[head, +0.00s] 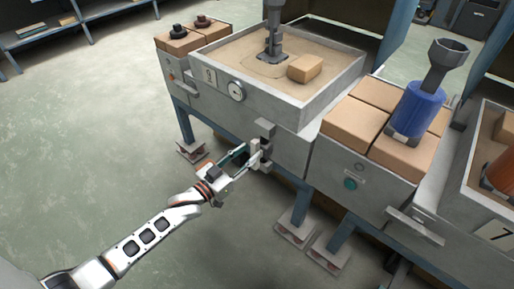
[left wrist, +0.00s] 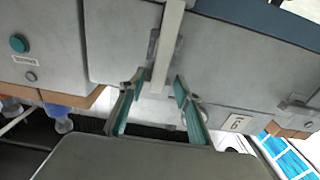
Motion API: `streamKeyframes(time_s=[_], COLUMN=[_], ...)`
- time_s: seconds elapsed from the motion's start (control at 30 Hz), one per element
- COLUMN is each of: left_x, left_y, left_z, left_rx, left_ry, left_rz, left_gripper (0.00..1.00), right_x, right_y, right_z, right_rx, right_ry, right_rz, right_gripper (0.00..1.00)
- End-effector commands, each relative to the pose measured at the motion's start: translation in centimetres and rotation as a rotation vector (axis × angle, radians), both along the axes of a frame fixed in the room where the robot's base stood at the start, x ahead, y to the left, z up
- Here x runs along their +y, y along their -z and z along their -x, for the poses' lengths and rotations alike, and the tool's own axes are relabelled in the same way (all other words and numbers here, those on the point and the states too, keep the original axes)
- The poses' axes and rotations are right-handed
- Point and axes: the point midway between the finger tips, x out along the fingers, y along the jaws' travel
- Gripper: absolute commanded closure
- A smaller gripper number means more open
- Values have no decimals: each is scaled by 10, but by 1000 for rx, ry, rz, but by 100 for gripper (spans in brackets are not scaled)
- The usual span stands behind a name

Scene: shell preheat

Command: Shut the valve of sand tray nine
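Sand tray nine (head: 318,105) is a grey steel box with sand in it, marked by a "9" plate (head: 209,77) and a round gauge (head: 236,90) on its front. Its valve lever (head: 266,142) is a grey bar low on the front wall. In the left wrist view the lever (left wrist: 169,45) is a pale straight bar seen upside down. My left gripper (head: 257,155) is at the lever. In the left wrist view its teal-padded fingers (left wrist: 160,82) are apart, one on each side of the bar's end, with gaps visible. My right gripper is not in view.
On the sand are a dark metal tool (head: 273,35) and a tan block (head: 305,68). To the right, a cabinet (head: 350,180) carries tan blocks and a blue cylinder (head: 417,110). A tray marked "7" (head: 497,234) is farther right. The floor (head: 90,140) at left is clear.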

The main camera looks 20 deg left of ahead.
Motion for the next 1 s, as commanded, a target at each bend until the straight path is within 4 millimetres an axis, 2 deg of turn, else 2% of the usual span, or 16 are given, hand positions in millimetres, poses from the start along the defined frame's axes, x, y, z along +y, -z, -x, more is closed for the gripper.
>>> streamKeyframes(time_s=[0.03, 0.3, 0.67, 0.7, 0.8, 0.83, 1.0], left_x=[-3, -13, -15, -15, -15, -15, -15], left_y=[6, 5, 2, 2, 2, 2, 3], left_z=[-6, -33, -39, -39, -39, -39, -39], left_rx=[6, 6, 4, 4, 4, 4, 4], left_ry=[0, 0, 0, 0, 0, 0, 0], left_rz=[0, 0, -1, -1, 0, 0, -1], left_gripper=[67, 67, 67, 69, 95, 100, 100], right_x=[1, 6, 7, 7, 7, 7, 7], right_y=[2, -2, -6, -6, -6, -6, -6], right_z=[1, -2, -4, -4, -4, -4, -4], right_rx=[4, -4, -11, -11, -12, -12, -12], right_ry=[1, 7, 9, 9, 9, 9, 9], right_rz=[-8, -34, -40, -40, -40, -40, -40], right_gripper=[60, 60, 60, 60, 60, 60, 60])
